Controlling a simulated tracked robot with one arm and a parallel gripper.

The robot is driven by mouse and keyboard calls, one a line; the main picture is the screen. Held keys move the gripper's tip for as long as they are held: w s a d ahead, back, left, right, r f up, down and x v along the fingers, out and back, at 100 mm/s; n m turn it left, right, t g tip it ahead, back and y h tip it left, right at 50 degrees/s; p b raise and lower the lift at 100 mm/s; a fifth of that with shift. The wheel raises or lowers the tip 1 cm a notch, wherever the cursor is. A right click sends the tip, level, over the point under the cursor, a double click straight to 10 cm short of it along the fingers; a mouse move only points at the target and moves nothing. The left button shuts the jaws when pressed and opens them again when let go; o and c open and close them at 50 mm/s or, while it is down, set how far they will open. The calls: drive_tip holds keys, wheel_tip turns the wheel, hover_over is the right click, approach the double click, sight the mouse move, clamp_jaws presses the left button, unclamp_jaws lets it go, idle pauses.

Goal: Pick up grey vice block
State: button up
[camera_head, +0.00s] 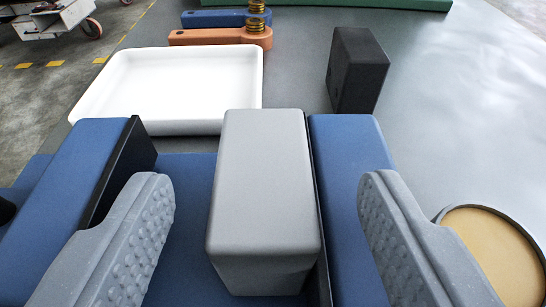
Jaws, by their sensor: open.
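The grey vice block (263,185) stands in the middle of the view, in the gap of a blue vice. It is close against the black-faced right jaw (347,200), and a wide gap separates it from the left jaw (75,180). My gripper (270,210) is open, with one grey studded finger on each side of the block. The left finger is well apart from the block, over the vice gap. The right finger overlaps the right jaw in the picture. Whether either finger touches anything is unclear.
A white tray (170,128) lies empty behind the vice. A black block (357,70) stands at the back right. Orange (210,37) and blue (212,18) levers with a brass spring lie beyond the tray. A round tan-topped container (490,245) is at the lower right.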

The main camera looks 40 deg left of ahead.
drive_tip(key=shift+x, duration=0.8)
clamp_jaws()
drive_tip(key=shift+r, duration=0.1)
